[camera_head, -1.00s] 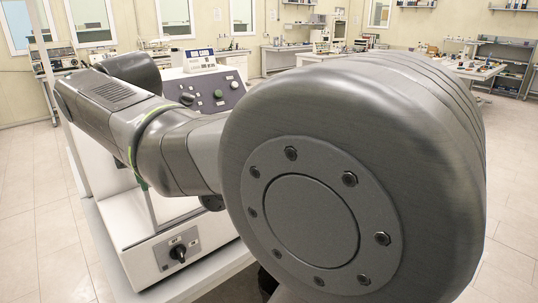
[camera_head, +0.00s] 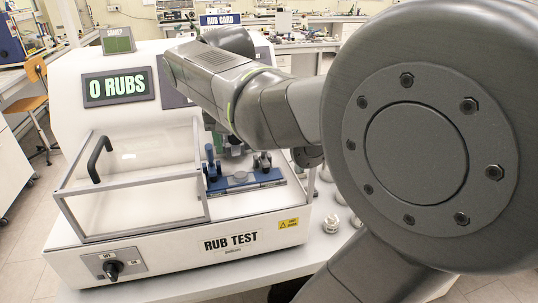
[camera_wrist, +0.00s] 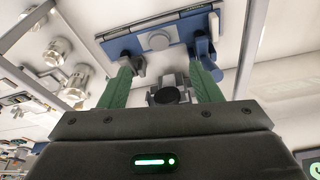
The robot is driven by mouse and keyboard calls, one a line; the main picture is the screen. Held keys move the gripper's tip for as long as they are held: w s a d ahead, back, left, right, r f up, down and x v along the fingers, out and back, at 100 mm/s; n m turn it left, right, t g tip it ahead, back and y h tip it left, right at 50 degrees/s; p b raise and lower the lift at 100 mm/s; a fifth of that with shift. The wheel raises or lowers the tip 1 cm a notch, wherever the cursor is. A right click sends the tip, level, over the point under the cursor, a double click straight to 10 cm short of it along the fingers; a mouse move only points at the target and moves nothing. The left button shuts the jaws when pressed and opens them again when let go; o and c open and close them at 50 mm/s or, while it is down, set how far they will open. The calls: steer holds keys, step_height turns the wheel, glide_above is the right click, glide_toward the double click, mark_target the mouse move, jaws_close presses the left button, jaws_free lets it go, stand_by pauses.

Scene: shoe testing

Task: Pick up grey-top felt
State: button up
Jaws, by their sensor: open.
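No thing in view can be surely told as the grey-top felt. Several small round metallic pieces stand on the white table right of the machine, such as one in the head view (camera_head: 331,223); similar pieces show at the left of the wrist view (camera_wrist: 75,85). A small grey disc (camera_head: 240,177) sits on the blue plate of the rub tester; it also shows in the wrist view (camera_wrist: 158,40). My gripper (camera_wrist: 162,78) is open, its green fingers apart, pointing toward the blue plate. A dark round part shows between the fingers; I cannot tell whether it touches them. My arm mostly hides my gripper in the head view.
The white rub tester (camera_head: 180,240) has a display (camera_head: 118,87) reading 0 RUBS and a clear framed cover (camera_head: 130,190) with a black handle. Dark clamps and a blue lever stand on the blue plate. An orange chair (camera_head: 35,100) stands at the left. Benches line the back.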

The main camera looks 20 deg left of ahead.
glide_above(241, 175)
steer(key=s, duration=0.2)
steer(key=x, duration=0.4)
steer(key=shift+s+d+f, duration=0.15)
steer(key=shift+s+d, duration=0.15)
steer(key=shift+s, duration=0.05)
steer(key=shift+p+x, duration=0.45)
steer(key=shift+x, duration=2.45)
steer(key=shift+d, duration=0.15)
steer(key=c, duration=1.1)
